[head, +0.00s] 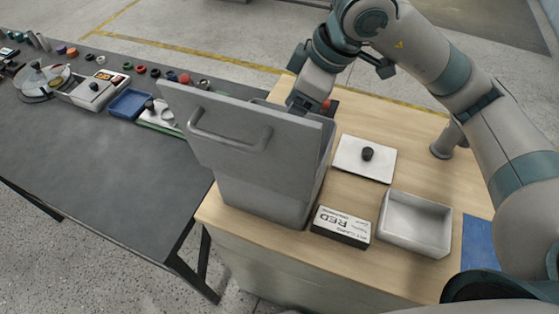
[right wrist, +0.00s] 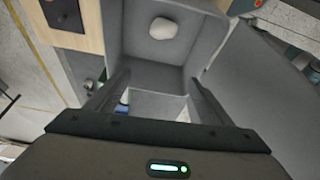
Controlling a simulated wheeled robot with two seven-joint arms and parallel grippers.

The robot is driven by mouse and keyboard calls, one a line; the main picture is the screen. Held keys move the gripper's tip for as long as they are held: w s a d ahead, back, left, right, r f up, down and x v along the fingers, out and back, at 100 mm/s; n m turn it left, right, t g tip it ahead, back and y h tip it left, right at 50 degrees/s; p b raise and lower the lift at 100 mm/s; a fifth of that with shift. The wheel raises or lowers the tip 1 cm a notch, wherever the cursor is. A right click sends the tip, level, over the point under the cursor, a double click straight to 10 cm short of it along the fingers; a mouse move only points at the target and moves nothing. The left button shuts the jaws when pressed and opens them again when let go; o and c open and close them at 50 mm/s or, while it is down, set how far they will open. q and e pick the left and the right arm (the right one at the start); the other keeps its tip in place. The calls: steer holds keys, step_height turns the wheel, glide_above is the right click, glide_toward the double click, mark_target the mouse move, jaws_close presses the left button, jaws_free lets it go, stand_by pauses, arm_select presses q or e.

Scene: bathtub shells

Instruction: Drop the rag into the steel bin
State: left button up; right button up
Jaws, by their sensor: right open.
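The grey steel bin (head: 262,203) stands at the left side of the wooden bench top. Its lid (head: 228,138), with a bar handle, is tilted up and hides the bin's mouth in the head view. In the right wrist view a pale rounded lump (right wrist: 163,28), which looks like the rag, lies inside the bin (right wrist: 125,45). My right gripper (right wrist: 158,80) is open over the bin, with nothing between its fingers. In the head view its fingertips are mostly hidden behind the lid. My left gripper is not in view.
On the wooden bench top are a white plate with a black knob (head: 365,159), a labelled box (head: 341,227), an open white tray (head: 416,223) and a blue mat (head: 479,242). The dark table (head: 105,165) at left has small parts along its far side; its front is clear.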

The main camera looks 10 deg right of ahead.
steer(key=b+v, duration=0.5)
steer(key=v, duration=1.2)
steer(key=shift+d, duration=0.1)
stand_by(0.4)
step_height(320, 180, up, 9)
steer(key=p, duration=0.9)
